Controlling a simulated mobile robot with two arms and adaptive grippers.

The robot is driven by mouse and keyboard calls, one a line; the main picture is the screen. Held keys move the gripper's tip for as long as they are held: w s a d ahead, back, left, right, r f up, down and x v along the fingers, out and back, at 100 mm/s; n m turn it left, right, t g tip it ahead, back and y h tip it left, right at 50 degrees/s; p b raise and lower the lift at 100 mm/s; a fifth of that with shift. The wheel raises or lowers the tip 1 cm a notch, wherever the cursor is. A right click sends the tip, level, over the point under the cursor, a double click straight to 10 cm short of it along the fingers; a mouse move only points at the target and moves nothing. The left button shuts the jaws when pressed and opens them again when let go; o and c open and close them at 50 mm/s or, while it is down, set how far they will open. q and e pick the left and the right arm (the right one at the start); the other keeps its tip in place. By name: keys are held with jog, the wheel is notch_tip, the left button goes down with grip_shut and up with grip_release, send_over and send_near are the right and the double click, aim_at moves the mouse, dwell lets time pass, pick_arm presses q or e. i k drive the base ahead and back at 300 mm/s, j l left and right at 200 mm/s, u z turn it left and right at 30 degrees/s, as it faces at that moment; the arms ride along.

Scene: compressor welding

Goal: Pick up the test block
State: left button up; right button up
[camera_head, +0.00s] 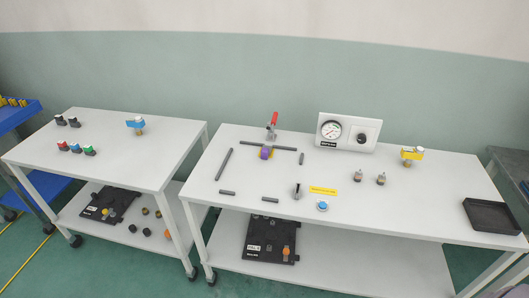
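I cannot tell for certain which object is the test block. A small purple and yellow block (266,152) sits on the right white table (240,196), just in front of a red-handled clamp (273,122), among dark grey bars. It is small in view, and I cannot tell whether the clamp touches it. Neither of my grippers shows in the view.
A gauge panel (349,132) stands at the table's back. A yellow-topped fitting (411,155), two small fittings (369,178), a blue button (322,205) and a black tray (493,215) lie to the right. The left table (110,150) holds several valves and switches.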

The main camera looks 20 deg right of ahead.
aim_at(266, 150)
jog(key=i+j, duration=0.2)
jog(key=i, duration=0.25)
jog(key=i+j+z, duration=0.1)
jog(key=i, duration=0.4)
jog(key=j, duration=0.1)
